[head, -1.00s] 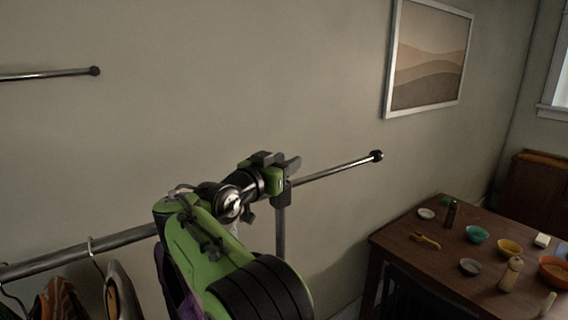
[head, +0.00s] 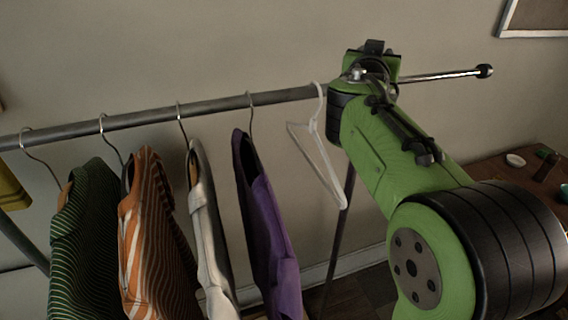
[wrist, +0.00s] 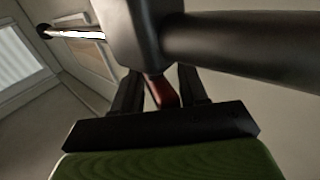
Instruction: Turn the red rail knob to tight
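The red rail knob (wrist: 160,92) shows in the wrist view as a dark red, slightly tilted grip below a grey rail fitting (wrist: 140,32). My gripper (wrist: 161,82) has one dark finger on each side of the knob. The fingers stand apart, and a narrow gap shows beside part of the knob; I cannot tell whether either finger touches it. In the head view my green arm reaches the rail joint and hides the knob and fingertips. The clothes rail (head: 150,116) runs left from there, and a thinner chrome rail (head: 440,75) sticks out right.
Hanging from the rail are a green striped shirt (head: 82,235), an orange striped shirt (head: 155,235), a pale garment (head: 208,240), a purple garment (head: 268,235) and an empty white hanger (head: 325,165). A wooden table (head: 495,172) stands at right. The wall is close behind the rail.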

